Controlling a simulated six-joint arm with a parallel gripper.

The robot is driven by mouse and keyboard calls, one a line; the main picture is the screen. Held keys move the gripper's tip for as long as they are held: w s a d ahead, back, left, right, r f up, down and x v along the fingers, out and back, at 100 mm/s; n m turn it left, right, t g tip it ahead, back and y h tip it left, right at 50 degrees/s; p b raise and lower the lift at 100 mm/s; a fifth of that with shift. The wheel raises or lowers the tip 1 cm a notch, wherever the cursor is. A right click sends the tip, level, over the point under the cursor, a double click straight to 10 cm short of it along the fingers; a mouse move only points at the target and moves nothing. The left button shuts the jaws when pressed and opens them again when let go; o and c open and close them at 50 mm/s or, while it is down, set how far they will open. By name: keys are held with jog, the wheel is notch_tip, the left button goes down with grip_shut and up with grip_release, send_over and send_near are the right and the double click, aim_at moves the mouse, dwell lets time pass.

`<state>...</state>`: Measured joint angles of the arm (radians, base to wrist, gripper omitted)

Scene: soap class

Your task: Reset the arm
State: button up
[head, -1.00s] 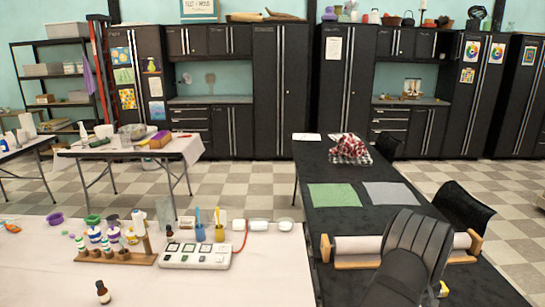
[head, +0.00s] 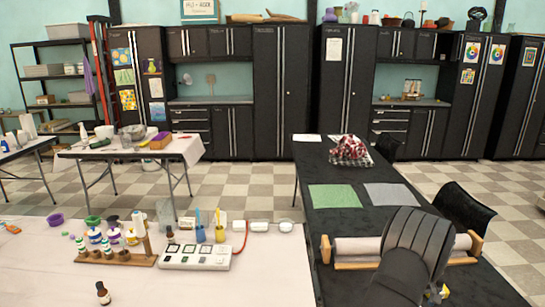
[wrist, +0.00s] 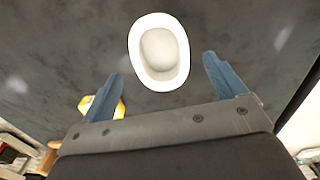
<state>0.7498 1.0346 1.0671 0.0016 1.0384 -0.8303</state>
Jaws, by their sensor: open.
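My gripper (wrist: 164,66) is open, with its two blue fingers spread apart in the wrist view. No object shows held between them. A white oval dish (wrist: 160,50) lies on the black table just beyond the fingertips. In the head view, the dark end of my arm is over the near part of the black table (head: 345,290). It hides the fingers and the white dish there.
A yellow item (wrist: 101,108) lies near the left finger. In the head view, a wooden roller stand (head: 350,250) is behind my arm. Green (head: 334,196) and grey (head: 393,195) sheets lie farther back. Bottles and a white panel (head: 195,256) occupy the left table.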

notch_tip(320, 180, up, 7)
notch_tip(320, 180, down, 12)
jog(key=shift+a+r, duration=0.1)
jog(key=shift+r, duration=0.4)
notch_tip(320, 180, up, 3)
jog(key=shift+r, duration=0.15)
jog(key=s+d+r, duration=0.4)
jog(key=s+r, duration=0.3)
jog(key=s, duration=0.4)
jog(key=w+a+n, duration=0.2)
jog(key=w+a, duration=0.6)
jog(key=a, duration=0.4)
jog(key=w+a+n, duration=0.2)
jog(key=w+a, duration=0.6)
jog(key=a, duration=0.4)
jog(key=w+a+n, duration=0.2)
jog(key=a, duration=1.1)
jog(key=w+a+n, duration=0.2)
jog(key=a, duration=1.2)
jog(key=shift+w+a+f, duration=0.15)
jog(key=shift+a, duration=0.15)
